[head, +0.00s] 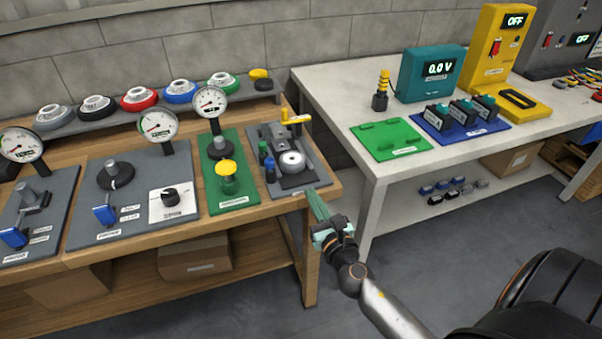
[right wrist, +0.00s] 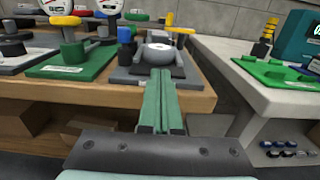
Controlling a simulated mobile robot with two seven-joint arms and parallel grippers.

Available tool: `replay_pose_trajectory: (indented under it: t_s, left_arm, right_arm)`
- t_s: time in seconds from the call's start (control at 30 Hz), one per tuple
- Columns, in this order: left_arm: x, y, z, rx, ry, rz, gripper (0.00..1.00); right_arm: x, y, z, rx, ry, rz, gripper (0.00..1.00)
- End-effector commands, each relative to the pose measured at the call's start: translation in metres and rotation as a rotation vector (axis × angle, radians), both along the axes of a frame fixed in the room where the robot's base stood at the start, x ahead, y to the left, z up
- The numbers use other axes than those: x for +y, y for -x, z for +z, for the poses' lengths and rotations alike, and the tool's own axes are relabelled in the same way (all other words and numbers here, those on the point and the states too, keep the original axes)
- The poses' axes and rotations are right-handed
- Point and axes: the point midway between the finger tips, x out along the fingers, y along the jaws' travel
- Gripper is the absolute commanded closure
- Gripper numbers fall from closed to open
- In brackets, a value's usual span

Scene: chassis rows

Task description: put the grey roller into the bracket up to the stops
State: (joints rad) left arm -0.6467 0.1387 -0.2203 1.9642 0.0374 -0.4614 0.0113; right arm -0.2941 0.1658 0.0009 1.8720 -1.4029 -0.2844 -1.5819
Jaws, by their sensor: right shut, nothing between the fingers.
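A dark grey panel (head: 309,178) lies at the right end of the wooden bench; it also shows in the right wrist view (right wrist: 120,75). On it sits a round light grey piece with a dark centre (head: 292,161), perhaps the grey roller, also seen in the right wrist view (right wrist: 160,54). I cannot tell surely which part is the bracket; grey blocks (head: 268,135) stand behind the round piece. My right gripper (head: 312,193) is shut and empty, its green fingers pointing at the panel's front edge. It also shows in the right wrist view (right wrist: 161,72). My left gripper is not in view.
A gap separates the wooden bench from the white table (head: 345,120).

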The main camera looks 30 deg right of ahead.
Motion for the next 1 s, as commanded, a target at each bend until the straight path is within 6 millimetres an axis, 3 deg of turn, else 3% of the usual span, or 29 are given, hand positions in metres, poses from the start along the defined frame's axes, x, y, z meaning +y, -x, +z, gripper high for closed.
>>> replay_pose_trajectory:
  t_s: [0.2,0.4,1.0]
  left_arm:
    - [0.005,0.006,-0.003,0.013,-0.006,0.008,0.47]
    - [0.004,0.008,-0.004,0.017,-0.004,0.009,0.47]
    - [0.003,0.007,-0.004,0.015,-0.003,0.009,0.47]
  right_arm:
    - [-0.01,-0.041,0.002,-0.002,-0.001,0.0,1.0]
    - [-0.016,-0.066,0.0,-0.001,-0.001,0.0,1.0]
    - [-0.019,-0.081,0.0,0.0,-0.002,0.001,1.0]
